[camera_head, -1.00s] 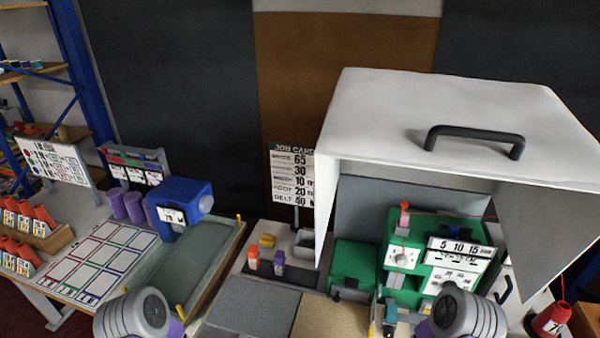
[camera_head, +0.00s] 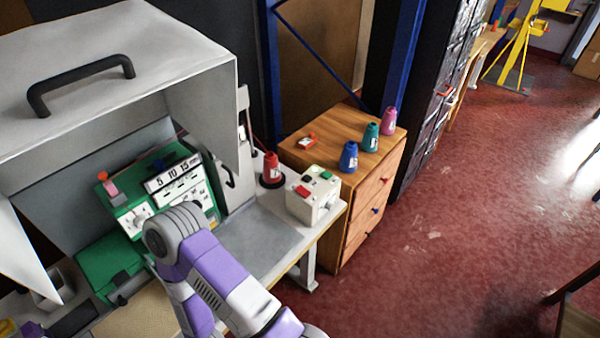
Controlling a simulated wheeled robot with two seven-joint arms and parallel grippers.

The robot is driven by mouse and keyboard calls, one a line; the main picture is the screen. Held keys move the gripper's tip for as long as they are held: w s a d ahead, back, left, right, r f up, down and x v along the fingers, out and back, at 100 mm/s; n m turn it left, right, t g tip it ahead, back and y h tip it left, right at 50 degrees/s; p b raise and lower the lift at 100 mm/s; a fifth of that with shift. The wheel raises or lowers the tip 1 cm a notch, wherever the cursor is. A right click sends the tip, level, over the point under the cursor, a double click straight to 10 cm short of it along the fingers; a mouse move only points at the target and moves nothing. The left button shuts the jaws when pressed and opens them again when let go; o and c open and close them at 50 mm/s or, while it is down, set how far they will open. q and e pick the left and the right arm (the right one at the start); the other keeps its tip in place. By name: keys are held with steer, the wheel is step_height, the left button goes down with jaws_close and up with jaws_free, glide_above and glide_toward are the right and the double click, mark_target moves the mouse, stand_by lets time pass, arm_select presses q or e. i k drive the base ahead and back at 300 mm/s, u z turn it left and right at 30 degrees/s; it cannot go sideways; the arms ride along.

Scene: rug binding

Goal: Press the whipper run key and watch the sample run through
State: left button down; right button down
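The green whipper machine (camera_head: 121,208) stands under the raised white hood (camera_head: 120,70), with a dial and a "5 10 15" scale plate on its front. A white key box (camera_head: 313,197) stands to its right on the bench, with a red key (camera_head: 303,190), a green key (camera_head: 325,175) and another dark key on top. I cannot read which is the run key. My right arm, purple and grey, rises from the bottom in front of the machine; its gripper is hidden. My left gripper is out of the picture.
A red thread cone (camera_head: 271,170) stands between machine and key box. A wooden drawer cabinet (camera_head: 360,190) to the right carries blue, teal and pink cones and a small red-and-white item. A grey pad (camera_head: 262,240) lies clear before the key box. Open red floor lies right.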

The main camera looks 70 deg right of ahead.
mark_target(325, 174)
steer(key=u, duration=1.75)
steer(key=k, duration=2)
steer(key=z, duration=2.5)
